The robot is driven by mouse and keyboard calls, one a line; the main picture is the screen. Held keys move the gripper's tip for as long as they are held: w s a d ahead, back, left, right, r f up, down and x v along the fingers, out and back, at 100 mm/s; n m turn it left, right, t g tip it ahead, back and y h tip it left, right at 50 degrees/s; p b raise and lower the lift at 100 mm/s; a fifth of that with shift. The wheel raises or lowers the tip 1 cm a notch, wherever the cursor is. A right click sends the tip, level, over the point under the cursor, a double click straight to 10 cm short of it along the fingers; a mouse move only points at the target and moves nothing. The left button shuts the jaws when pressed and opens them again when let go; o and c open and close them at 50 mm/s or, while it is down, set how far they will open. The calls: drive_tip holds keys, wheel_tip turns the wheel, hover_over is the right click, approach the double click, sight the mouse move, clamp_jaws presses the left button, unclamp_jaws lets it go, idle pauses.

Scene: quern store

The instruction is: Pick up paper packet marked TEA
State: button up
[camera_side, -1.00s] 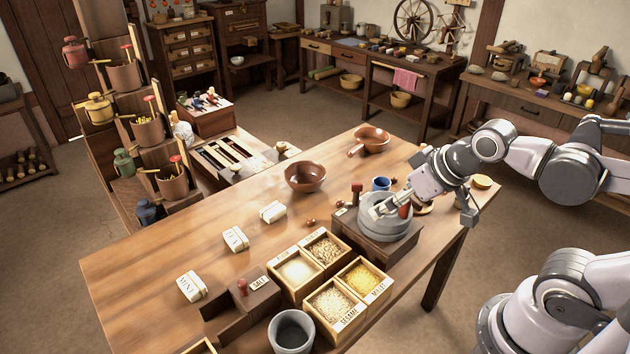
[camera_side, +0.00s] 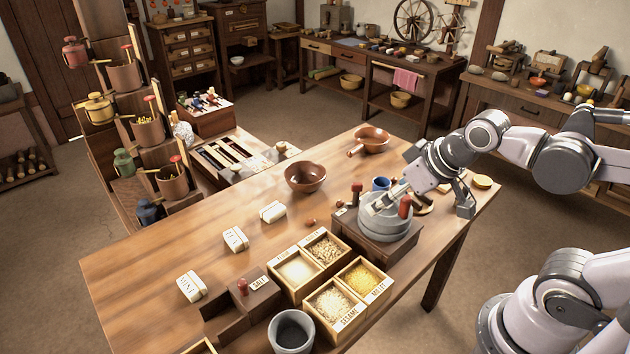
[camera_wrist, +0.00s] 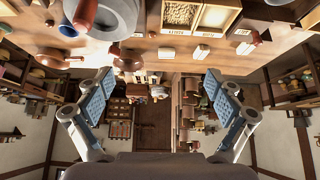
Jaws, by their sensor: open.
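Three cream paper packets lie in a slanting row on the wooden table in the side view. The nearest packet (camera_side: 191,287) bears a label that looks like MINT. The middle packet (camera_side: 236,239) has short dark lettering, too small to read for certain. The label of the far packet (camera_side: 272,212) cannot be read. Small pale packets (camera_wrist: 201,52) also show in the wrist view, their labels unreadable. My gripper (camera_side: 432,199) is open and empty, above and beside the stone quern, well to the right of the packets. Its spread fingers (camera_wrist: 158,76) show in the wrist view.
The quern (camera_side: 385,228) with its red handle stands close to my gripper. Open grain boxes (camera_side: 318,273), a grey pot (camera_side: 291,332) and a brown bowl (camera_side: 305,177) stand around the packets. Bare tabletop (camera_side: 145,255) lies left of the packets.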

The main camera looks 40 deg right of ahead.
drive_tip(key=w+a+r+n+g, duration=0.25)
drive_tip(key=w+r+n, duration=0.2)
drive_tip(key=w, duration=0.55)
drive_tip(key=n+g, duration=0.5)
drive_tip(key=n, duration=0.7)
hover_over(237, 235)
drive_tip(key=shift+t, duration=0.25)
drive_tip(key=f, duration=2.3)
drive_tip(key=shift+s+a+f, duration=0.15)
drive_tip(key=shift+s+f, duration=0.15)
drive_tip(key=shift+s, duration=0.1)
drive_tip(key=shift+w+f, duration=0.2)
drive_tip(key=shift+f, duration=1.15)
drive_tip(key=shift+w+f, duration=0.15)
drive_tip(key=shift+f, duration=1.15)
drive_tip(key=c, duration=1.1)
